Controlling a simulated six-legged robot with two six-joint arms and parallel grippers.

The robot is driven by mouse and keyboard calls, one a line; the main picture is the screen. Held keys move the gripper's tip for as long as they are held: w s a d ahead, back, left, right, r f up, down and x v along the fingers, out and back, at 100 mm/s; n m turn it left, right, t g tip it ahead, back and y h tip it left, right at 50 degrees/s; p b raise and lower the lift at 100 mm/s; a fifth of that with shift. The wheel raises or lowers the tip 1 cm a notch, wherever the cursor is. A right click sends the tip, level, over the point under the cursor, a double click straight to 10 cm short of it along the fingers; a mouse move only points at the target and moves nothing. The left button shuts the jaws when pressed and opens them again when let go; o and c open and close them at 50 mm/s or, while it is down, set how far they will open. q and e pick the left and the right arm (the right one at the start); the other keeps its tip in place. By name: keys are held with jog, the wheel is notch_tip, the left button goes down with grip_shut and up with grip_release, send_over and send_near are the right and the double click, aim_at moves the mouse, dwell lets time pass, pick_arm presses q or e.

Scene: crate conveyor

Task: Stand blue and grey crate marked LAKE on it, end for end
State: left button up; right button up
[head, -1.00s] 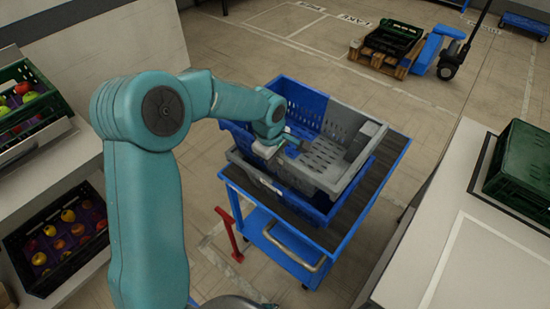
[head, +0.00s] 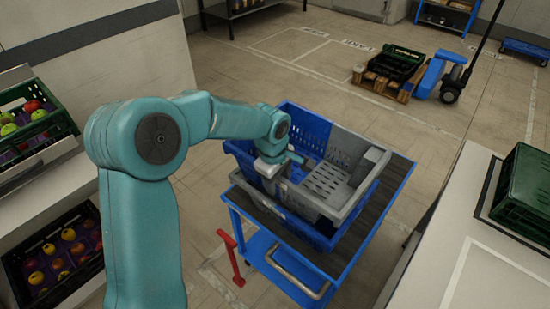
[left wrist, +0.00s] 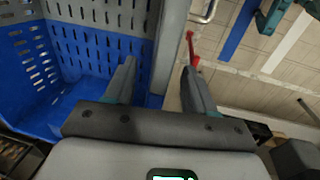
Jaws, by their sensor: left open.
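I cannot read any marking. The stack stands on a blue trolley (head: 330,285). My left gripper (head: 284,163) is at the upper crate's near left side, partly hidden by its own wrist. In the left wrist view, its fingers (left wrist: 160,88) are apart, either side of a grey crate wall (left wrist: 172,42). I cannot tell whether they touch it. My right gripper is out of view.
Fruit crates (head: 63,250) stand on white shelving at left. A green crate (head: 522,185) is on the white counter (head: 470,240) at right. A dark crate (head: 398,62) lies on a pallet at the back. A red bar (head: 230,258) stands beside the trolley.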

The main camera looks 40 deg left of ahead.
pick_arm(q)
notch_tip(320, 180, up, 14)
jog(key=s, duration=0.2)
jog(key=shift+f, duration=0.15)
dwell(0.5)
